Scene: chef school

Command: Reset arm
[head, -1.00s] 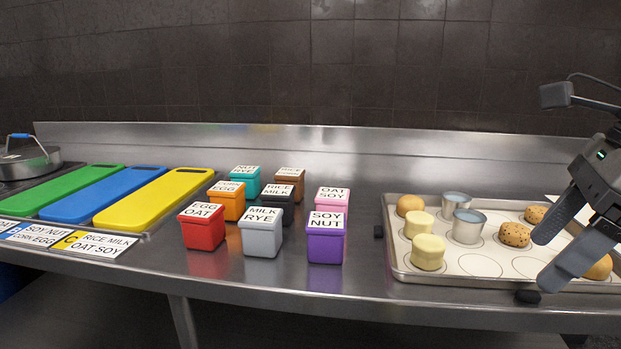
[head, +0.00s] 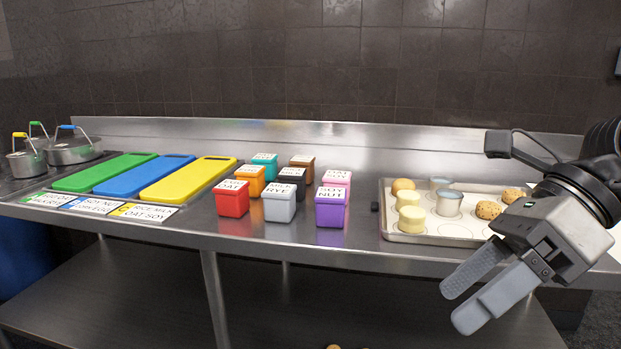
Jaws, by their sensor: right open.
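My right gripper (head: 462,304) is at the right, in front of the steel counter's (head: 300,240) front edge. Its two grey fingers point down and to the left, with nothing seen between them. It is open and empty. The gripper body and arm hide the right part of the baking tray (head: 405,238). My left gripper is not in view.
The tray holds yellow cylinders (head: 411,219), metal cups (head: 449,203) and cookies (head: 488,210). Several labelled boxes, including a red one (head: 231,203) and a purple one (head: 330,214), stand mid-counter. Green, blue and yellow boards (head: 188,180) and pots (head: 72,150) are at the left.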

